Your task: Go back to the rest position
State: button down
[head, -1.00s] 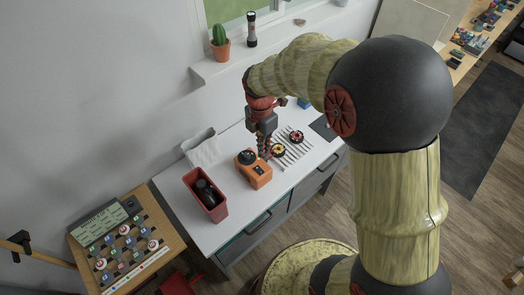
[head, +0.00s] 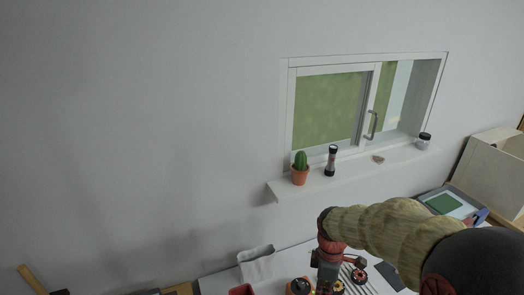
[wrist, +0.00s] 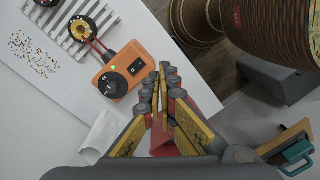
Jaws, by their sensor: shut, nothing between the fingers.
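My gripper (wrist: 167,85) shows in the wrist view with its two fingers closed together and nothing between them. It is above the white worktop (wrist: 40,115). An orange device with a black knob (wrist: 125,70) and a small green light lies on the worktop, left of the fingertips and apart from them. In the head view my wrist (head: 328,255) shows at the bottom, over the worktop's back part, and the fingertips are hard to make out there.
A striped rack (wrist: 75,25) carries round yellow and dark parts. Small specks (wrist: 35,55) lie scattered on the worktop. A cactus pot (head: 300,175) and a flashlight (head: 330,160) stand on the window sill (head: 350,178).

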jog(key=s+r+m+t+b, duration=0.3)
jog(key=s+r+m+b, duration=0.2)
jog(key=s+m, duration=0.2)
jog(key=s+r+m+t+b, duration=0.3)
jog(key=s+r+m+b, duration=0.2)
jog(key=s, duration=0.4)
jog(key=m+b, duration=0.1)
jog(key=m, duration=0.1)
jog(key=shift+d+m+t, duration=0.3)
jog(key=shift+d+m, duration=0.1)
